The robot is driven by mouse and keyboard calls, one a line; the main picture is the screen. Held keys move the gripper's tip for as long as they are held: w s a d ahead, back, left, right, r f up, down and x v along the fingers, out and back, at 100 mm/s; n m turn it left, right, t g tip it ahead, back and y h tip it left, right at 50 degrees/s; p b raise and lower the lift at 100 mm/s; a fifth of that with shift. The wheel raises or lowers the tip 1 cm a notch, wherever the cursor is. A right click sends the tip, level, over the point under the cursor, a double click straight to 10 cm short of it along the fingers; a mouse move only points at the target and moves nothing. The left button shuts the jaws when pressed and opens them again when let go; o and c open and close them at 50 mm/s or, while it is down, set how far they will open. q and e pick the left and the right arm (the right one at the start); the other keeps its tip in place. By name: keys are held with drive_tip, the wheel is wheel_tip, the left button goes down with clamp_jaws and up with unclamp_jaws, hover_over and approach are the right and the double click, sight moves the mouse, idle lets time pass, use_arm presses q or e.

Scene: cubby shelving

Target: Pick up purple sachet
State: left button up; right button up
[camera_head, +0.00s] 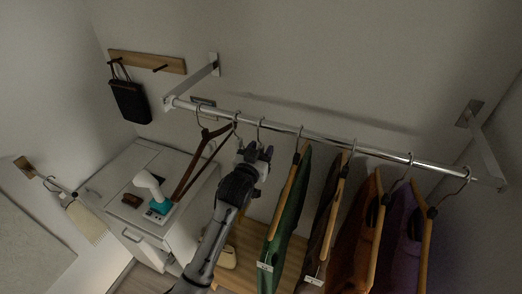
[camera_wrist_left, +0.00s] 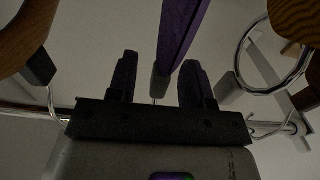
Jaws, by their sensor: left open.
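The purple sachet (camera_wrist_left: 180,35) shows in the left wrist view as a narrow purple strip, seen nearly edge-on. Its lower end narrows to a small grey piece with a thin wire, between the two dark fingers of my left gripper (camera_wrist_left: 158,72). The fingers are apart, with gaps on both sides of the sachet. In the head view my left gripper (camera_head: 256,158) is just below the chrome rail (camera_head: 300,129), between the wooden hangers and the green garment. The sachet is not clearly visible there, as the gripper covers that spot. My right gripper is in neither view.
Green (camera_head: 290,215), brown, orange and purple garments (camera_head: 402,225) hang to the right. Empty wooden hangers (camera_head: 200,160) hang left of the gripper. A white cabinet (camera_head: 135,185) carries small items. A black bag (camera_head: 130,102) hangs on wall pegs.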

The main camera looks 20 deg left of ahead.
use_arm(q)
drive_tip(key=shift+w, duration=0.1)
drive_tip(key=shift+c, duration=0.4)
clamp_jaws()
